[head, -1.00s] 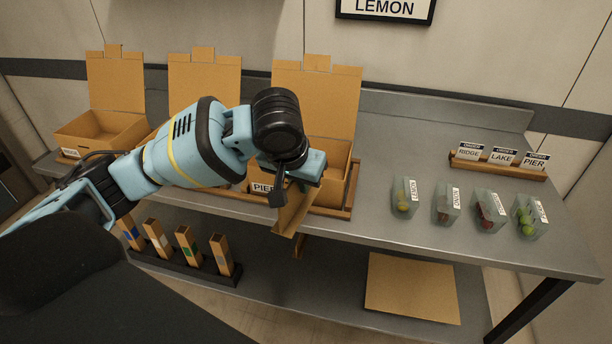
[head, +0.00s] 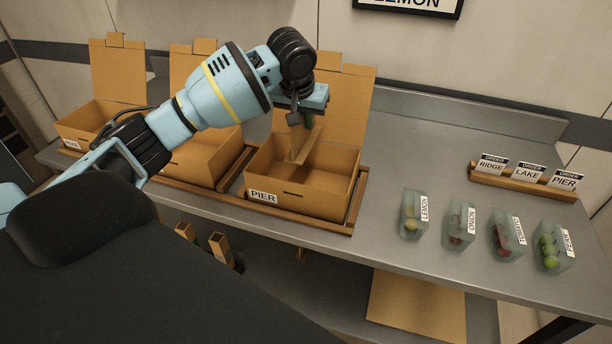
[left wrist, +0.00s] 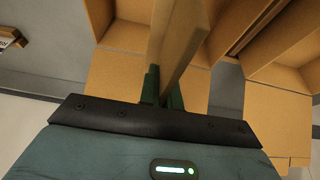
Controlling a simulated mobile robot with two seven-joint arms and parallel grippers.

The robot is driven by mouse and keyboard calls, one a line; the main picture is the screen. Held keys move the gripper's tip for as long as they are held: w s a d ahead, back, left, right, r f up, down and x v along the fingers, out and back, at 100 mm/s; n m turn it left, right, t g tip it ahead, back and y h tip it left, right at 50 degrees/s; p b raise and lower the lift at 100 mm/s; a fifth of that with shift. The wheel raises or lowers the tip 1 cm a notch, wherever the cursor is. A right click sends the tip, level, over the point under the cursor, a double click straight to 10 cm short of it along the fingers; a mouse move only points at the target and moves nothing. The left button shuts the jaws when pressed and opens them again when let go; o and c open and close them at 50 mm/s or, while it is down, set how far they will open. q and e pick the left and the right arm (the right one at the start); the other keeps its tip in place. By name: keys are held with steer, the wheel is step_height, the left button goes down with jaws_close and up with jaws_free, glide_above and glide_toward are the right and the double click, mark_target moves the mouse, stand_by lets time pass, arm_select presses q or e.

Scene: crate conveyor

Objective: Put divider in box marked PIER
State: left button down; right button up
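The box marked PIER (head: 290,201) stands open on the bench, its lid raised behind it. My left gripper (head: 303,121) is above the back part of this box. It is shut on a thin cardboard divider (head: 304,146), which hangs down tilted over the box's opening. I cannot tell whether its lower end is below the rim. In the left wrist view the divider (left wrist: 182,42) stands between the two green fingers, with open cardboard boxes beyond it. My right gripper is not in view.
Two more open boxes (head: 205,163) (head: 92,120) stand to the left. Several labelled clear containers (head: 412,215) and an order-card holder (head: 520,184) are on the right. Below are upright cardboard pieces (head: 222,246) and a flat cardboard sheet (head: 415,305). Bare bench lies right of PIER.

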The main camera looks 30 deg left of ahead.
mark_target(300, 149)
arm_select(q)
step_height(300, 149, down, 10)
steer(key=shift+w+r, duration=0.1)
steer(key=shift+r, duration=0.15)
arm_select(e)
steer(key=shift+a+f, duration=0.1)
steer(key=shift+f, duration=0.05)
arm_select(q)
step_height(300, 149, down, 5)
steer(key=shift+r+b, duration=0.1)
steer(key=shift+b, duration=0.4)
steer(key=shift+f, duration=0.6)
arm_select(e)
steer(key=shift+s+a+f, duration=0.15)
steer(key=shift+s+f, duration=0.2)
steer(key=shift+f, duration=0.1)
arm_select(q)
steer(key=shift+f, duration=0.15)
steer(key=c, duration=1.6)
jaws_free()
